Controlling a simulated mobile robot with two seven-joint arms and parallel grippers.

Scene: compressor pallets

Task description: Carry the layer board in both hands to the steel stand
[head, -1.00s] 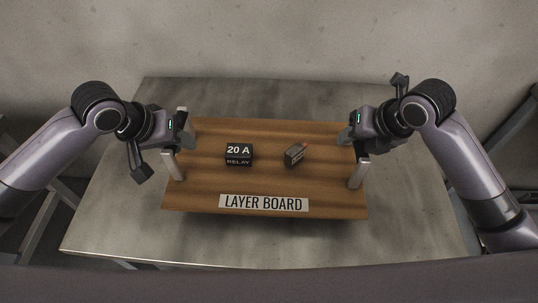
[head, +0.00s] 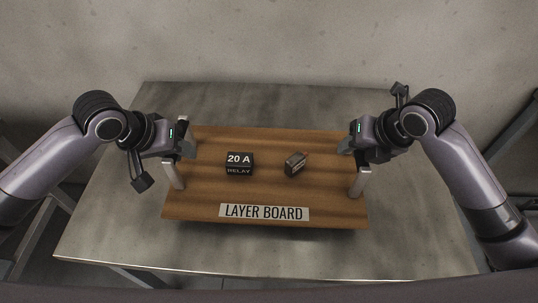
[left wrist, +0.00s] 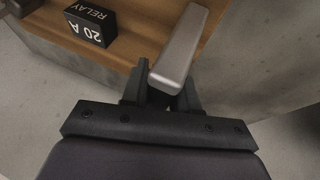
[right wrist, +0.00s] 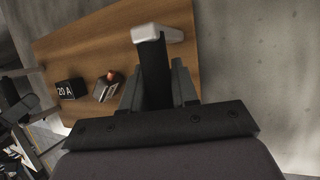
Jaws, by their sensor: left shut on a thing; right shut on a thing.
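The wooden layer board (head: 270,190) is over the grey steel stand (head: 120,225), with a dark shadow under its front edge; whether they touch is hard to tell. Its label faces the near side. My left gripper (head: 181,150) is shut on the board's left handle (head: 172,174), a pale bar also seen in the left wrist view (left wrist: 182,48). My right gripper (head: 351,150) is shut on the right handle (head: 360,182), also seen in the right wrist view (right wrist: 160,34). A black 20 A relay (head: 239,164) and a small dark part (head: 295,164) rest on the board.
The stand's top shows bare on all sides of the board. A concrete wall (head: 270,40) rises behind the stand. Dark framing (head: 510,135) shows at the far right.

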